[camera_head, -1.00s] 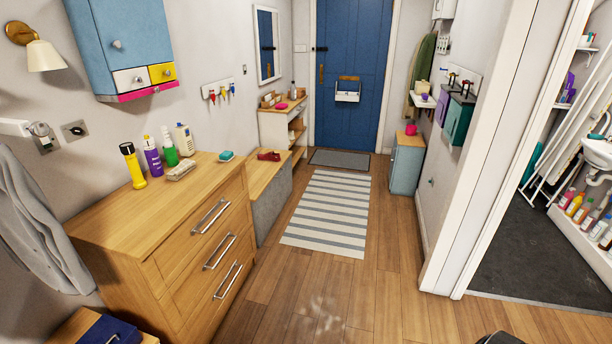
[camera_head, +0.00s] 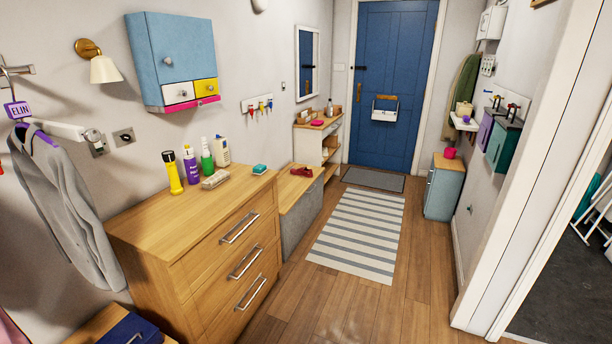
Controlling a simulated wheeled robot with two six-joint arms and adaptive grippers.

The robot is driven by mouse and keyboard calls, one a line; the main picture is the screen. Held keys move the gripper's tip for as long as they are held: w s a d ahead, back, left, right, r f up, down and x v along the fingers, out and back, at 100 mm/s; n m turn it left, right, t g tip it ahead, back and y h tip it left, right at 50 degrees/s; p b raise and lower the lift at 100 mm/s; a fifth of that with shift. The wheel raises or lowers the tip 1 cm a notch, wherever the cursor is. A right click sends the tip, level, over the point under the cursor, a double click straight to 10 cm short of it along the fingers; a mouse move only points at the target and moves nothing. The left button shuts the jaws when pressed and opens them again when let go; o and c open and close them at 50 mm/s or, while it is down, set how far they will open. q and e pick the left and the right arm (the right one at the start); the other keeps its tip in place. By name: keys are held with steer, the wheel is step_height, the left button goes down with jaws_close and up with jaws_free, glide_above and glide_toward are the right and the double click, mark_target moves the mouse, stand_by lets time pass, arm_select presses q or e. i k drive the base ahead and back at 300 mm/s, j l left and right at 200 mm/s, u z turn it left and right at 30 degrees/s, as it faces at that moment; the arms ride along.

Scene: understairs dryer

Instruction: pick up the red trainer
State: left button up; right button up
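A small red shoe, likely the red trainer (camera_head: 301,172), lies on the wooden top of the low bench (camera_head: 288,196) beyond the chest of drawers. It is small in the picture and its details cannot be made out. Neither of my grippers shows in the head view.
The wooden chest of drawers (camera_head: 168,238) stands at the left, with bottles and a yellow torch (camera_head: 174,174) on top. A striped rug (camera_head: 358,232) lies on the hall floor before the blue door (camera_head: 392,95). A blue-grey cabinet (camera_head: 442,190) stands at the right. Floor between is clear.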

mark_target(303, 171)
steer(key=i+l+z, duration=0.1)
steer(key=i+z, duration=0.35)
steer(key=i, duration=1.4)
steer(key=i+l, duration=0.15)
steer(key=i, duration=1.15)
steer(key=i+l+z, duration=0.1)
steer(key=i, duration=1.2)
steer(key=i+u, duration=0.9)
steer(key=i+l+u, duration=0.25)
steer(key=u, duration=0.15)
